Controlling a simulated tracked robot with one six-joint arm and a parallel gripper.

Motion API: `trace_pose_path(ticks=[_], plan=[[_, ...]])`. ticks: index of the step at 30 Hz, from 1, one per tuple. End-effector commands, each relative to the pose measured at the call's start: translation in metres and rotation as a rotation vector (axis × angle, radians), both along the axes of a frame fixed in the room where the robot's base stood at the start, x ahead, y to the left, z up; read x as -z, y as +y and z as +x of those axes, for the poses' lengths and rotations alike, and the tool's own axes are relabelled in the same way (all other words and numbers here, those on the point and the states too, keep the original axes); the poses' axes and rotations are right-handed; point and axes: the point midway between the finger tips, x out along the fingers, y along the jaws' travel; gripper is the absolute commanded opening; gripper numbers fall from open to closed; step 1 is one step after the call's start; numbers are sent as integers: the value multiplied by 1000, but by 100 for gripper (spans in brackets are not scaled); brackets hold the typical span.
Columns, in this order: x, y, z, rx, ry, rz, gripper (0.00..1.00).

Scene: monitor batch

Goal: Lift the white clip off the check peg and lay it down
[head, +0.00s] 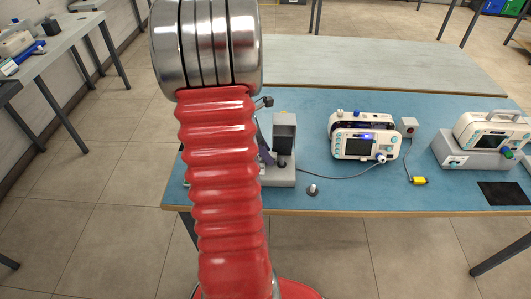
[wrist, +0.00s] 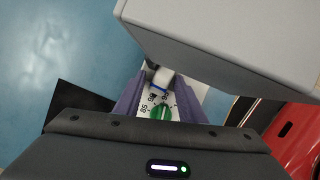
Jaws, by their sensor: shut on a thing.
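In the wrist view, the purple fingers of my gripper (wrist: 158,84) are shut on the white clip (wrist: 163,75), which has a blue band across it. Only part of the clip shows; the grey block covers some of what is beside it. Below it, between the fingers, is a white dial plate with printed numbers and a green knob (wrist: 161,113). The check peg cannot be made out, so I cannot tell whether the clip is still around it. In the head view my red arm hides most of my gripper, beside the grey test stand (head: 284,174).
A grey block (wrist: 225,45) rises close to the fingers at the right. On the blue bench (head: 365,198) stand a white monitor (head: 358,145), a small peg on a round base (head: 313,190), a yellow plug (head: 419,181) and another monitor (head: 490,135). The front middle is mostly clear.

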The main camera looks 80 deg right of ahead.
Motion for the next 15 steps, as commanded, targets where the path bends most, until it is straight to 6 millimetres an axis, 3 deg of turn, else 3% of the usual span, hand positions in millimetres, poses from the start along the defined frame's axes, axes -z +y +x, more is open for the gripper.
trace_pose_path(ticks=[7, 15], plan=[[1, 5, -2, 5, 7, 13, 52], [1, 3, -2, 3, 6, 9, 52]])
